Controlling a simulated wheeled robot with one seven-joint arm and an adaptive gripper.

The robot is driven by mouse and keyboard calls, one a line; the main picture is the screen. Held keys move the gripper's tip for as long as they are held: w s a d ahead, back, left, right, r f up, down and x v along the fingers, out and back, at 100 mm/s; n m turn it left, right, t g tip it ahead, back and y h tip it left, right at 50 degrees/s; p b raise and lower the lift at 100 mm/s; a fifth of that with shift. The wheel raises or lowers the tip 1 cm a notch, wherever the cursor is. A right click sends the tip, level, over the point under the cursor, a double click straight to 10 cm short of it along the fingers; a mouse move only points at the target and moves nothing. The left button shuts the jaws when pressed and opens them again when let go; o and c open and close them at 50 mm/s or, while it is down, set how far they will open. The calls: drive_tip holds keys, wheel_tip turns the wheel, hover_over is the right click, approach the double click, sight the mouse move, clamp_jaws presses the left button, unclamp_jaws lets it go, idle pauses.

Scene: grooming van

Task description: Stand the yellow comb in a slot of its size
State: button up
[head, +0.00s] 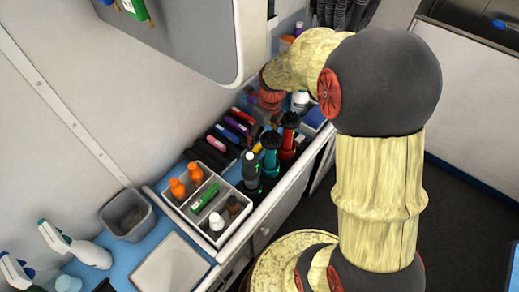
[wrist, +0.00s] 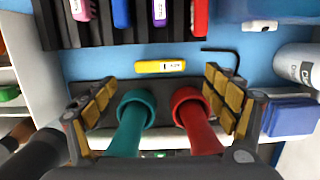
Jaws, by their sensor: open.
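The yellow comb (wrist: 160,66) lies flat on the blue counter in the wrist view, crosswise, with a white label near its right end. Above it in that view is a black slotted rack (wrist: 100,32) holding pink, blue, purple and red combs. The rack also shows in the head view (head: 213,150). My gripper (wrist: 160,86) is open and empty, its two padded fingers spread left and right. The comb appears between and beyond the fingertips, not touched. In the head view my arm hides most of the gripper. The sizes of the slots cannot be told.
A teal handle (wrist: 134,115) and a red handle (wrist: 192,115) rise between my fingers from a dark base. A bent black rod (wrist: 222,52) lies right of the comb. White bottle (wrist: 298,66) and blue box (wrist: 291,117) stand right. A divided caddy (head: 179,205) stands nearer.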

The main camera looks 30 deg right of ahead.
sight(259, 144)
drive_tip(key=f, duration=0.2)
drive_tip(key=f+b, duration=0.2)
drive_tip(key=f, duration=0.1)
drive_tip(key=shift+w+a+f, duration=0.15)
drive_tip(key=shift+w+f, duration=0.15)
drive_tip(key=shift+w, duration=0.1)
drive_tip(key=shift+r, duration=0.1)
drive_tip(key=c, duration=0.3)
drive_tip(key=c, duration=0.8)
drive_tip(key=shift+c, duration=0.2)
